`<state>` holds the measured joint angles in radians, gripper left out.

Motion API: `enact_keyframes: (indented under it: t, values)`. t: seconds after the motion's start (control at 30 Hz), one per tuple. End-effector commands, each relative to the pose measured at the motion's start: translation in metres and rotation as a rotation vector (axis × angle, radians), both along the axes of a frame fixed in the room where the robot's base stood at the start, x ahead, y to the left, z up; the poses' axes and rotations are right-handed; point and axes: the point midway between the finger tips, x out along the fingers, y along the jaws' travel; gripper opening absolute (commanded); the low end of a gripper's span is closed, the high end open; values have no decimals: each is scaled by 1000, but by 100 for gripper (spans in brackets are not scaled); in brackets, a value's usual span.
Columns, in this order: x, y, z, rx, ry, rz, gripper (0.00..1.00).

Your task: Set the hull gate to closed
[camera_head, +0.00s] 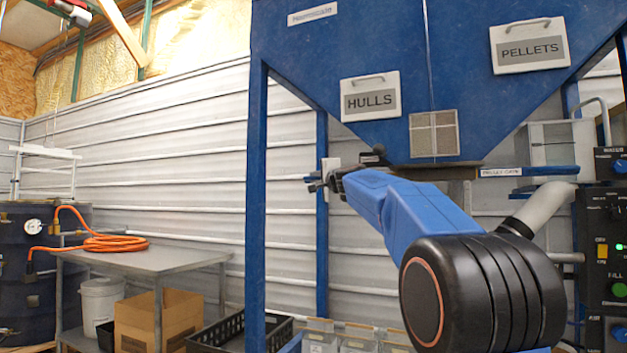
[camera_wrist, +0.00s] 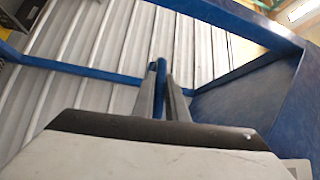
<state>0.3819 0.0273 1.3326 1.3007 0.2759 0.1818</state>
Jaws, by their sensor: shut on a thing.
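The blue hopper (camera_head: 345,60) carries a HULLS sign (camera_head: 370,97) on its left half. My gripper (camera_head: 318,183) is at the left below that sign, in front of a blue post, with my arm reaching across from the lower right. In the wrist view my two fingers (camera_wrist: 162,88) are close together on a narrow blue bar (camera_wrist: 160,72), which looks like the hull gate's handle. The bar's tip shows just past the fingertips. A dark flat plate (camera_head: 435,171) lies under the hopper outlet. My arm hides the hull gate's label and most of its slide.
The pellet gate (camera_head: 500,172) with its blue handle is to the right, near a control panel (camera_head: 612,240). Blue hopper legs (camera_head: 256,200) stand around the gripper. A metal table (camera_head: 145,262) with an orange hose (camera_head: 105,243) is at the left.

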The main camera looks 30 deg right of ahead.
Motion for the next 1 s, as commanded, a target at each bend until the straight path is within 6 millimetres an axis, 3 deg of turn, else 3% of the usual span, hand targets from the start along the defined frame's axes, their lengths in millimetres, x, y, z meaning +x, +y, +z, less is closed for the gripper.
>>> enact_keyframes:
  t: [0.33,0.77,0.8,0.83,0.87,1.0]
  values:
    - [-45,-36,-1,0,1,-3,0]
    - [-52,-41,-2,0,3,-2,0]
    - [-52,-41,-2,1,3,-2,19]
    - [-52,-41,-2,1,3,-2,26]
    - [-52,-41,-2,1,3,-2,31]
    - [-51,-41,-1,0,1,-1,31]
